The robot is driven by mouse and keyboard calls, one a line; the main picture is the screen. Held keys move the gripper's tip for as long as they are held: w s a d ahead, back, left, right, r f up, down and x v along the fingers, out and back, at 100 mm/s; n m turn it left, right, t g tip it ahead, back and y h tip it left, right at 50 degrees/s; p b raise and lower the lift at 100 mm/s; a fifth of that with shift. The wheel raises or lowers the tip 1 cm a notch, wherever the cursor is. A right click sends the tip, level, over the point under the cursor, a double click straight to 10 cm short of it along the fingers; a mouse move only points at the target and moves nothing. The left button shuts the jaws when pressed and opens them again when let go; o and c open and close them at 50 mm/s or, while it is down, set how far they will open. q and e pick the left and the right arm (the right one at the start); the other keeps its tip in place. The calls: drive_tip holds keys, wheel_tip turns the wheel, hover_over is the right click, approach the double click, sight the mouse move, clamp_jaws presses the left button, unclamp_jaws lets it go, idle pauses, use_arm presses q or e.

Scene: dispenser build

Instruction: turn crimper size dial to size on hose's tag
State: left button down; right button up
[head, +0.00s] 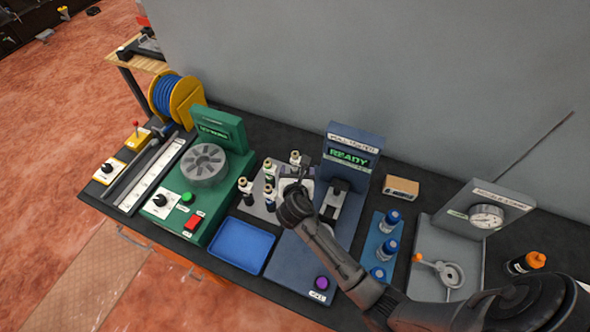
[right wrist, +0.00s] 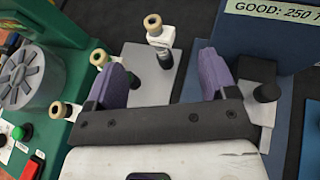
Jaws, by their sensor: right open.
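The green crimper (head: 232,165) stands left of centre on the bench, with a round grey segmented die head (head: 205,163). A black dial knob (head: 160,200) sits on a white plate at its front left; its setting is too small to read. My right gripper (head: 299,183) is over the grey plate, to the right of the crimper and away from the dial. In the right wrist view its purple fingers (right wrist: 162,78) are apart with nothing held between them. I cannot make out a hose tag. My left gripper is not in view.
Several tan-topped fittings (head: 245,185) stand on the grey plate (head: 258,208) near my right gripper. The blue tray (head: 241,246) is empty. A pull tester (head: 350,155) reads READY. Blue-capped bottles (head: 388,248) and a gauge stand (head: 487,216) are right. A hose reel (head: 166,96) stands far left.

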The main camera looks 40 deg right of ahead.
sight(297, 155)
drive_tip(key=b+x, duration=0.1)
drive_tip(key=x, duration=0.7)
drive_tip(key=shift+w+d+f, duration=0.1)
drive_tip(key=shift+w+f, duration=0.05)
drive_tip(key=x, duration=0.4)
drive_tip(key=shift+f+b, duration=0.2)
drive_tip(key=shift+b, duration=0.2)
drive_tip(key=shift+w+d+f, duration=0.25)
drive_tip(key=shift+w, duration=0.25)
drive_tip(key=shift+c, duration=0.3)
drive_tip(key=c, duration=0.6)
clamp_jaws()
